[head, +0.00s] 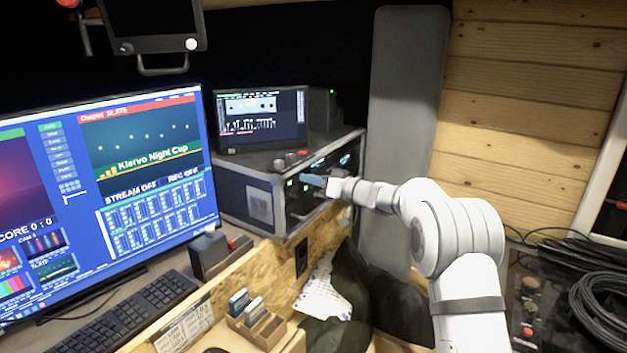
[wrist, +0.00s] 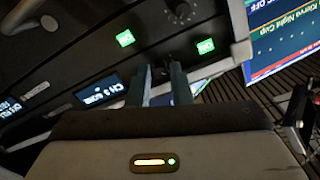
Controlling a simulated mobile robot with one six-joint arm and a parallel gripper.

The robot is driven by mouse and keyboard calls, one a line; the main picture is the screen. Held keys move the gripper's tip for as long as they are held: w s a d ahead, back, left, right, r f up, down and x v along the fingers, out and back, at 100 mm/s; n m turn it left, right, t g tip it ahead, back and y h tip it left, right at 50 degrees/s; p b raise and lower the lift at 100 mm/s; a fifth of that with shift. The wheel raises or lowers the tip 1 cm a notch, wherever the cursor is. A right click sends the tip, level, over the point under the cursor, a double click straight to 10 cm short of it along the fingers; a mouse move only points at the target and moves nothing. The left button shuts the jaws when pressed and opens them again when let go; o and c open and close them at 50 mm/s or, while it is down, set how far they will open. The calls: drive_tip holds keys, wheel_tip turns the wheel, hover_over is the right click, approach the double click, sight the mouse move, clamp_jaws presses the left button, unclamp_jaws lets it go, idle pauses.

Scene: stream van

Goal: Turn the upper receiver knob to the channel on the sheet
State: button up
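The receiver rack (head: 262,200) is a dark case with small lit displays and green lights on its front. My gripper (head: 318,182) is at that front in the head view, its fingertips hard to make out. In the wrist view my gripper (wrist: 161,88) has its two fingers apart, one on each side of a small dark knob (wrist: 160,73). I cannot tell whether they touch it. A lit channel display (wrist: 101,91) is beside the fingers, its digits tilted and unclear. Another knob (wrist: 181,10) is at the top. A handwritten sheet (head: 322,293) lies below the rack, unreadable.
A large monitor (head: 150,160) and keyboard (head: 125,315) stand at the left. A small screen (head: 261,117) sits on the rack. A wooden card holder (head: 258,328) is at the front. Coiled cables (head: 600,305) lie at the right. Green lit switches (wrist: 125,38) are near the fingers.

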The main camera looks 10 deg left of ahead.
clamp_jaws()
drive_tip(key=shift+f+m+b, duration=0.15)
drive_tip(key=shift+m+b, duration=0.15)
drive_tip(key=shift+b, duration=0.35)
drive_tip(key=m+b, duration=0.1)
drive_tip(key=b, duration=0.2)
drive_tip(key=shift+f+m, duration=0.15)
drive_tip(key=shift+m, duration=0.25)
drive_tip(key=m+b, duration=0.1)
drive_tip(key=m, duration=0.4)
drive_tip(key=m+b, duration=0.1)
drive_tip(key=m, duration=0.4)
drive_tip(key=m+b, duration=0.1)
drive_tip(key=m, duration=0.4)
drive_tip(key=shift+r+b, duration=0.3)
drive_tip(key=shift+b, duration=0.05)
drive_tip(key=shift+m, duration=0.3)
drive_tip(key=shift+o, duration=2.1)
unclamp_jaws()
